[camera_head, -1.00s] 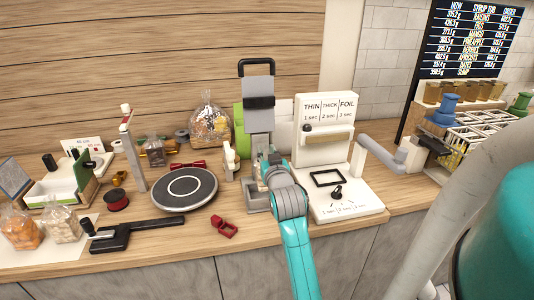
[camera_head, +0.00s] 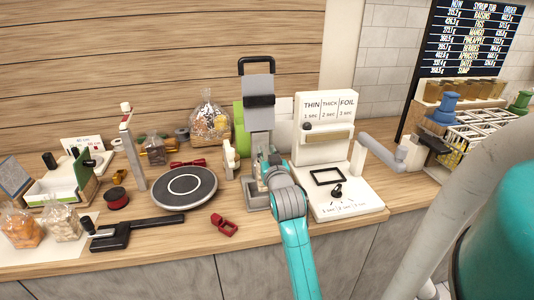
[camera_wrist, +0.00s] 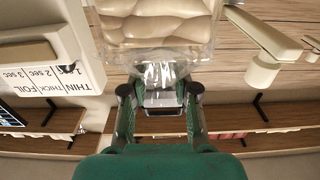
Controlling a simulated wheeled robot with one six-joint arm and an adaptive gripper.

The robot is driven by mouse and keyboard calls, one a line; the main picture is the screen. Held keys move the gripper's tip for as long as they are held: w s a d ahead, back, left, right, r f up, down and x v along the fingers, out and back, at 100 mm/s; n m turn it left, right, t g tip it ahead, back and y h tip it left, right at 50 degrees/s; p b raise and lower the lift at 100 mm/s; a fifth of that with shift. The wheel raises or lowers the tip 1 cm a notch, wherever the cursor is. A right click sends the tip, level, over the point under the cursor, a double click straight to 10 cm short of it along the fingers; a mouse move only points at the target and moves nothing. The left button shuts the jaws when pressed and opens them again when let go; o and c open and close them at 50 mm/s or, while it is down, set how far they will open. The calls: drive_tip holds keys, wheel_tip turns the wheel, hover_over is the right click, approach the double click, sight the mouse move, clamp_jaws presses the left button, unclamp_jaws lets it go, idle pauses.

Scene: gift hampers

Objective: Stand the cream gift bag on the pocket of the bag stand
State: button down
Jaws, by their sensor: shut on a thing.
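My gripper (camera_wrist: 157,92) is shut on the gathered clear neck of a see-through gift bag with cream contents (camera_wrist: 158,28), in the wrist view. In the head view, my gripper (camera_head: 268,168) is low in front of the grey bag stand (camera_head: 259,88), and my arm comes up from below. The held bag is mostly hidden there behind my gripper and wrist. The stand has a black top handle, and part of its grey base (camera_head: 251,200) shows. I cannot tell whether the bag touches the pocket.
A white sealer (camera_head: 323,112) stands close on the right. A cream upright piece (camera_head: 231,160) and a round dark turntable (camera_head: 184,187) are on the left. A small red piece (camera_head: 223,224) lies in front. Other filled bags (camera_head: 62,224) are at far left.

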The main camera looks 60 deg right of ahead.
drive_tip(key=shift+f, duration=2.25)
idle(3.0)
drive_tip(key=c, duration=0.8)
unclamp_jaws()
drive_tip(key=shift+o, duration=0.2)
drive_tip(key=o, duration=0.6)
drive_tip(key=shift+c, duration=0.2)
drive_tip(key=v, duration=1.2)
